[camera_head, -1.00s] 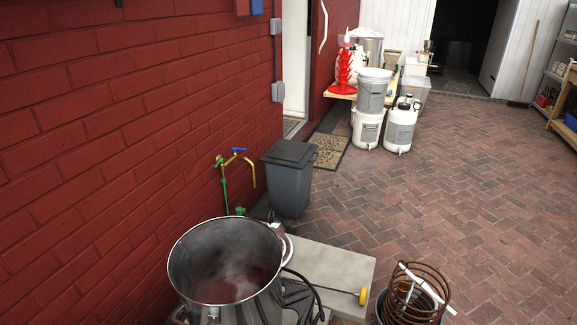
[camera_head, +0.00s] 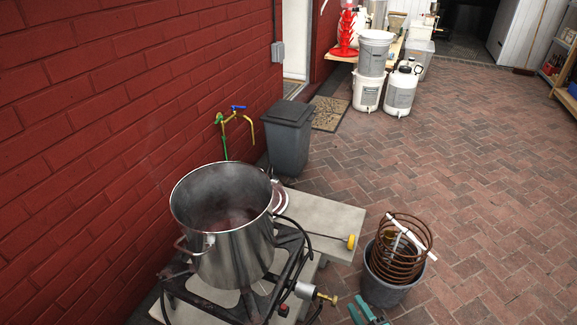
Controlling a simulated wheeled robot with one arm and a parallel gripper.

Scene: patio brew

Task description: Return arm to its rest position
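A large steel brew pot (camera_head: 236,250) stands upright and open on a black burner stand (camera_head: 243,306) at the lower left. The inside of the pot looks grey with a reddish patch at the bottom.
A pale slab (camera_head: 325,217) lies beside the burner. A grey bucket (camera_head: 385,290) holds a copper coil (camera_head: 397,240). A dark bin (camera_head: 289,145) stands by the red wall (camera_head: 130,90) near a tap (camera_head: 239,120). White buckets (camera_head: 367,91) stand farther back. Brick paving (camera_head: 470,180) at right is clear.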

